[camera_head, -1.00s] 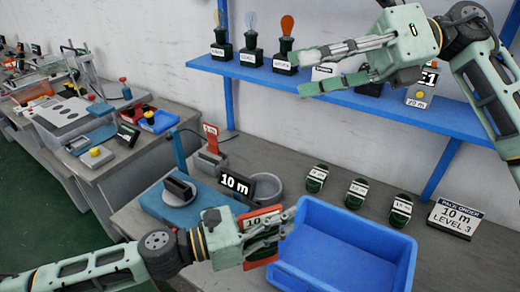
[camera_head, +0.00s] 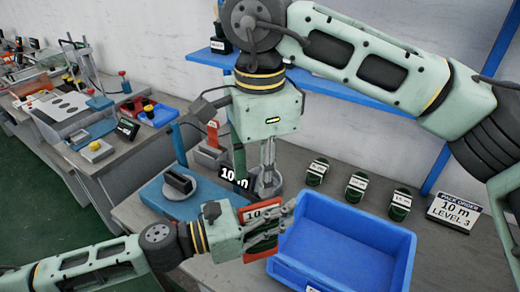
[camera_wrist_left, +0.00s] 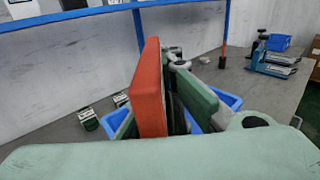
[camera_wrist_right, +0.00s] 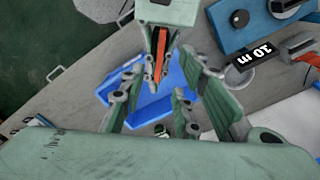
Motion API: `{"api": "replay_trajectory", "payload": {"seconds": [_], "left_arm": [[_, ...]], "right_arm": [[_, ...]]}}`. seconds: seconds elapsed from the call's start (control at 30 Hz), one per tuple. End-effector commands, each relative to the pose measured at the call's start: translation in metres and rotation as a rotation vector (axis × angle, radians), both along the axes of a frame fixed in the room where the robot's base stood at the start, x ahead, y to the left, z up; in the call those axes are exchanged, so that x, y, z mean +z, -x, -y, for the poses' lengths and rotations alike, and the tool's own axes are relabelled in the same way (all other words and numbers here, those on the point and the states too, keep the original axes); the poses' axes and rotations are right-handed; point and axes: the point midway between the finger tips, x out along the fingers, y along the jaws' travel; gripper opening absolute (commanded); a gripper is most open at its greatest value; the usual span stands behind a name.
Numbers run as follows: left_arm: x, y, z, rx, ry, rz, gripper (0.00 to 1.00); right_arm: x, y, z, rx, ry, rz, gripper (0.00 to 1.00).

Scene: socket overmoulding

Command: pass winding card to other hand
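In the left wrist view the red card (camera_wrist_left: 151,88) stands on edge between the fingers. My right gripper (camera_head: 254,182) is open and empty, pointing down above and slightly behind the card, apart from it. In the right wrist view its spread fingers (camera_wrist_right: 152,108) frame the area below, with the left gripper and a red strip of card (camera_wrist_right: 158,58) at the top. The card's lower part is partly hidden by left fingers.
A blue bin (camera_head: 310,208) stands right of the left gripper. A blue winder base (camera_head: 160,198) with a black "10 m" display (camera_head: 228,178) is behind. Several green coils (camera_head: 357,188) and a pick-order sign (camera_head: 456,212) stand on the bench. A blue shelf (camera_head: 400,115) crosses behind.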

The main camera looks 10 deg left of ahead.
Motion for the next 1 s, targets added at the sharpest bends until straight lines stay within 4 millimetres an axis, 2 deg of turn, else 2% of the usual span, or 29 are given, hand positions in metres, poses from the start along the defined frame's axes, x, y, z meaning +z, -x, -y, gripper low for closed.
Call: {"api": "replay_trajectory", "payload": {"seconds": [0.1,0.2,0.4,0.77,1.0], "left_arm": [[0.001,0.000,0.000,-0.001,0.001,0.002,0.00],[0.001,0.000,0.000,0.000,0.001,0.002,0.00],[0.001,0.000,0.000,-0.001,0.001,0.002,0.00],[0.001,0.000,0.000,0.000,0.001,0.002,0.00],[0.001,0.000,0.000,0.000,0.001,0.002,0.00]], "right_arm": [[-0.024,0.001,0.000,0.000,0.001,-0.003,0.30],[-0.039,0.001,0.000,0.000,0.000,-0.004,0.30],[-0.059,0.000,0.000,-0.001,-0.002,-0.002,0.30],[-0.064,0.000,0.000,-0.001,-0.003,-0.001,0.30],[-0.063,0.000,0.000,-0.002,-0.003,-0.001,0.10]]}}
